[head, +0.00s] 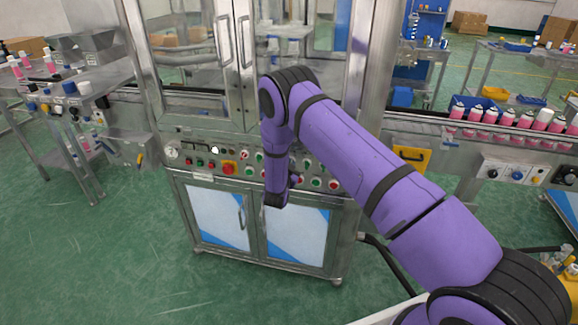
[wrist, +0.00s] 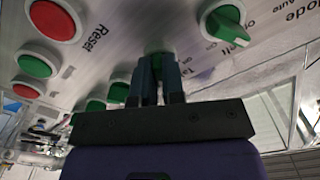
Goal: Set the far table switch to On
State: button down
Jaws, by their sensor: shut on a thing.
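In the wrist view, my gripper (wrist: 157,62) has its two dark fingers closed around a green knob (wrist: 155,52) on the grey control panel. Only a little of the knob shows between and above the fingers, so its On or Off position cannot be read. A label beginning "Ta" is partly hidden beside it. In the head view, my purple arm reaches to the panel (head: 205,150) of the metal machine, and its wrist hides part of the controls; the fingertips are not clear there.
In the wrist view, a green rotary switch (wrist: 226,24) near "Mode" and "Auto" lettering sits close on the right. A red button (wrist: 54,19) by "Reset" and several other round controls lie on the left. White cabinet doors (head: 218,215) are below the panel.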

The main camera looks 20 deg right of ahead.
dwell(0.4)
jog(key=c, duration=1.2)
grip_release()
jog(key=shift+s, duration=0.1)
jog(key=v, duration=1)
jog(key=shift+s+a, duration=0.25)
jog(key=shift+s, duration=0.05)
